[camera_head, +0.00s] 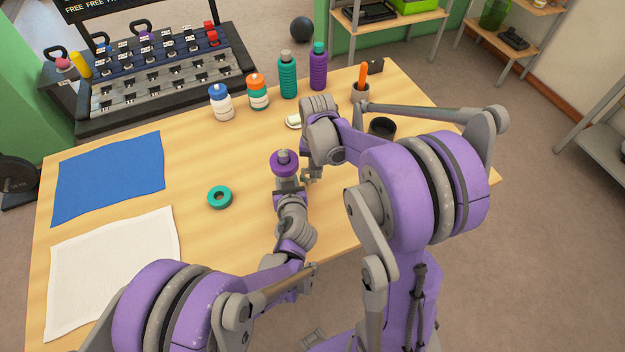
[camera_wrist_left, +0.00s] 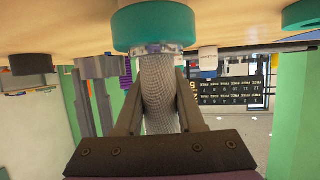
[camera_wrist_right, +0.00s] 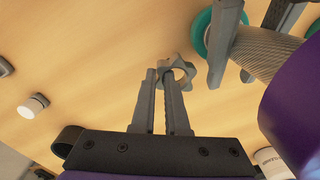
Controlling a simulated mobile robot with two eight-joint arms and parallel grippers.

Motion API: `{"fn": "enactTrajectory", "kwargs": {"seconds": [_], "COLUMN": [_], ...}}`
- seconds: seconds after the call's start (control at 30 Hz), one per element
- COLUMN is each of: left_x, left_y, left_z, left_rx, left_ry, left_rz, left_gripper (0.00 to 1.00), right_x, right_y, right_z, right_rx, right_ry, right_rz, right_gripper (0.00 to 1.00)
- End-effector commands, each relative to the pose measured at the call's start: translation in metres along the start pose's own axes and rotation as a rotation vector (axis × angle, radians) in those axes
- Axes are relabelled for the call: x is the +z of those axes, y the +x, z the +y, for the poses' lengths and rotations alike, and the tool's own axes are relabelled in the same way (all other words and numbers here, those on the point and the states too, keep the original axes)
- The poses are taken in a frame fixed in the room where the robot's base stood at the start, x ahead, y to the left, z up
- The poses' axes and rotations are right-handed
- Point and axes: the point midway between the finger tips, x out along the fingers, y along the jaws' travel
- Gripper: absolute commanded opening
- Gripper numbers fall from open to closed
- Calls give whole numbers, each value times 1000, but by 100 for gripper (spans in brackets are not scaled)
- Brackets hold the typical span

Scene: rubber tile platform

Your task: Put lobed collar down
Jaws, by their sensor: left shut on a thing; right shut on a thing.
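The lobed collar (camera_wrist_right: 188,66), a small grey ring with lobes, is at the fingertips of my right gripper (camera_wrist_right: 168,78) in the right wrist view. The right gripper is shut on it over the table; I cannot tell if it touches the wood. My left gripper (camera_wrist_left: 158,95) is shut on a knurled grey handle (camera_wrist_left: 160,85). A teal ring (camera_wrist_left: 153,26) sits at that handle's table-side end. A purple ring (camera_head: 284,163) with a grey knob shows at its upper end in the head view. The collar is not clearly visible in the head view.
A loose teal ring (camera_head: 219,197) lies on the table left of the grippers. A blue mat (camera_head: 108,176) and white mat (camera_head: 110,265) lie further left. Bottles (camera_head: 288,75) stand behind; a black cup (camera_head: 382,128) stands right. Wood between mats and grippers is mostly clear.

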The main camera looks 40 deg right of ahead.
Motion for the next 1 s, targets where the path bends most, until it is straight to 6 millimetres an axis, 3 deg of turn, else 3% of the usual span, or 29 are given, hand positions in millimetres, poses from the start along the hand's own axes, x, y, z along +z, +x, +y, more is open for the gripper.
{"fn": "enactTrajectory", "kwargs": {"seconds": [0.3, 0.7, 0.73, 0.9, 1.0], "left_x": [0, 0, 0, 0, 0], "left_y": [0, 0, 0, 0, 0], "left_z": [0, 0, 0, 0, 0], "left_rx": [0, 0, 0, 0, 0], "left_ry": [0, 0, 0, 0, 0], "left_rz": [0, 0, 0, 0, 0], "left_gripper": [0, 0, 0, 0, 0], "right_x": [0, 0, 0, 0, 0], "right_y": [40, 45, 46, 46, 45], "right_z": [0, 0, 0, 0, 0], "right_rx": [0, 0, 0, 0, 0], "right_ry": [-1, -1, -1, -1, -1], "right_rz": [0, 0, 0, 0, 0], "right_gripper": [0, 0, 14, 42, 42]}}
